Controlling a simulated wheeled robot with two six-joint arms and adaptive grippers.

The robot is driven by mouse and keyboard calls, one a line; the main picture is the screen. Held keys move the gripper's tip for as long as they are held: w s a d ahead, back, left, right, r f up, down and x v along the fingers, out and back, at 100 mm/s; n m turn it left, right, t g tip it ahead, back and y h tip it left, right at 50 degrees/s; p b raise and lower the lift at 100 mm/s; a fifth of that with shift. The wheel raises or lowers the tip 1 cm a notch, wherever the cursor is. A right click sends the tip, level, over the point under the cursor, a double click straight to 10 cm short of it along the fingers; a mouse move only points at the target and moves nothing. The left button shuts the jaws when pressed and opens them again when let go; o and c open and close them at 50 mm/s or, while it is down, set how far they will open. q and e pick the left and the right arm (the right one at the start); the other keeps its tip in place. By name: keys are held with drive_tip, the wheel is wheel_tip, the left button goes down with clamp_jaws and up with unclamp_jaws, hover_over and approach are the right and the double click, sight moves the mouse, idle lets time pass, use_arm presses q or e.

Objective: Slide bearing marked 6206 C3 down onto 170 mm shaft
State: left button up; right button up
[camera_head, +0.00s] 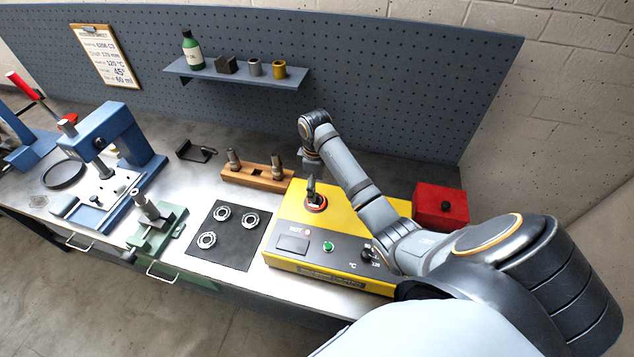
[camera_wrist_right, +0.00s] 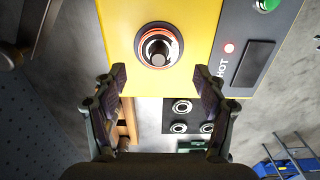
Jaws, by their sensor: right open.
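A bearing with an orange-red outer ring (camera_head: 316,203) sits around a dark post on the yellow heater (camera_head: 345,208). In the right wrist view the same bearing (camera_wrist_right: 146,42) lies ahead of the fingertips. My right gripper (camera_wrist_right: 173,82) is open and empty, pointing down over the heater; it shows side-on in the head view (camera_head: 311,182). A shaft (camera_head: 146,206) stands in the green vise (camera_head: 160,238). Two more shafts (camera_head: 233,157) stand in the wooden rack (camera_head: 258,177). I cannot read bearing markings or tell shaft lengths. My left gripper is not in view.
Three bearings (camera_head: 221,213) lie on a dark mat (camera_head: 232,256). The heater's HOT lamp (camera_wrist_right: 229,48) is red. A red box (camera_head: 440,205) stands right of it. A blue press (camera_head: 110,135) is at left. A clipboard sheet (camera_head: 104,57) reads 6206 C3, 170 mm.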

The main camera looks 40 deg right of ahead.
drive_tip(key=f+b, duration=0.2)
drive_tip(key=f, duration=0.1)
drive_tip(key=shift+w+d+f+b, duration=0.1)
drive_tip(key=shift+d+f+b, duration=0.1)
drive_tip(key=shift+b, duration=0.2)
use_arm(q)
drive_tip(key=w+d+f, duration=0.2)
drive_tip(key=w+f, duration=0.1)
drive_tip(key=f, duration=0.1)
use_arm(e)
wheel_tip(320, 180, down, 3)
drive_tip(key=shift+a+r, duration=0.15)
drive_tip(key=shift+r, duration=0.05)
drive_tip(key=shift+f, duration=0.2)
drive_tip(key=shift+c, duration=0.2)
drive_tip(key=c, duration=0.9)
drive_tip(key=shift+o, duration=0.2)
wheel_tip(320, 180, up, 6)
drive_tip(key=p, duration=0.6)
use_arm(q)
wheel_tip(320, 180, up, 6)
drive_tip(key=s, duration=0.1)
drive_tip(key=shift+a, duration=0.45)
